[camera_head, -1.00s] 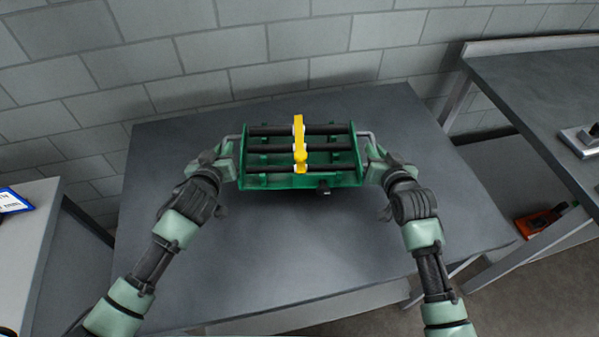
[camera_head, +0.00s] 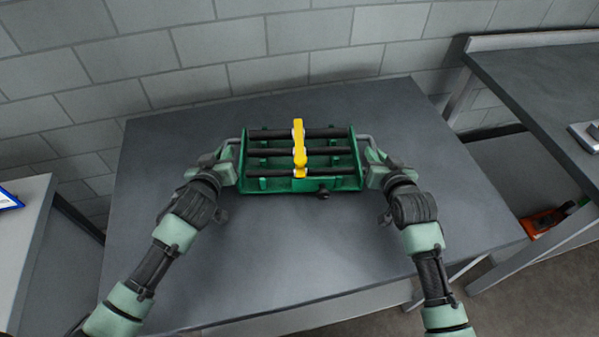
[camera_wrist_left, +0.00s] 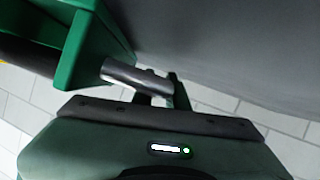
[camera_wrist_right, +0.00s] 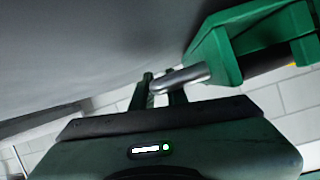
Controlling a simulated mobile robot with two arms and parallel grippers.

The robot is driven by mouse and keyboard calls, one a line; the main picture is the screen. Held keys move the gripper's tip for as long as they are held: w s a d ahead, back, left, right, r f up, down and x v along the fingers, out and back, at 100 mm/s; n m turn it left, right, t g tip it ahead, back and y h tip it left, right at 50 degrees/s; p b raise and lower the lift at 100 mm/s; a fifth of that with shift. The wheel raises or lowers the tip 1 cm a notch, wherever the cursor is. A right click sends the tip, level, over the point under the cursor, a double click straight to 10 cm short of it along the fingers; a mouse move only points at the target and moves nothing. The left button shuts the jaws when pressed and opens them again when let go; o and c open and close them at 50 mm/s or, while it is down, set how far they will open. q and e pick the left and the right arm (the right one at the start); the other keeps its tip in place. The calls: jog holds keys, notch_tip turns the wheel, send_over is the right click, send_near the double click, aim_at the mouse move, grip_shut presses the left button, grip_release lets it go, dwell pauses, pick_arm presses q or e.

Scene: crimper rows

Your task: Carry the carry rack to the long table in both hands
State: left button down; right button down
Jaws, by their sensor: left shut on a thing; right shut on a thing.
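The carry rack (camera_head: 262,184) is a green frame with black bars across it and a yellow tool (camera_head: 299,140) over its middle. It is over the grey table in front of me; I cannot tell whether it touches the top. My left gripper (camera_head: 229,160) is shut on the rack's left metal handle, which shows in the left wrist view (camera_wrist_left: 135,76). My right gripper (camera_head: 372,158) is shut on the right handle, seen in the right wrist view (camera_wrist_right: 182,77). The rack looks roughly level. Which table is the long table is unclear.
The grey table (camera_head: 300,250) is bare around the rack. A second dark table (camera_head: 530,95) stands at the right, with a metal object (camera_head: 585,135) on it and an orange item (camera_head: 543,222) below. Another surface (camera_head: 22,235) is at the left. A block wall (camera_head: 300,45) is behind.

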pick_arm(q)
jog(key=shift+w+f, duration=0.1)
jog(key=shift+f, duration=0.1)
pick_arm(e)
jog(key=shift+f, duration=0.15)
pick_arm(q)
jog(key=c, duration=1.8)
grip_release()
jog(key=shift+f, duration=0.25)
pick_arm(e)
jog(key=c, duration=1.8)
grip_release()
jog(key=shift+f, duration=0.3)
pick_arm(q)
jog(key=o, duration=0.4)
pick_arm(e)
jog(key=o, duration=0.4)
jog(key=shift+r, duration=0.1)
pick_arm(q)
jog(key=shift+s+r, duration=0.15)
jog(key=shift+s, duration=0.1)
pick_arm(e)
jog(key=shift+s, duration=0.15)
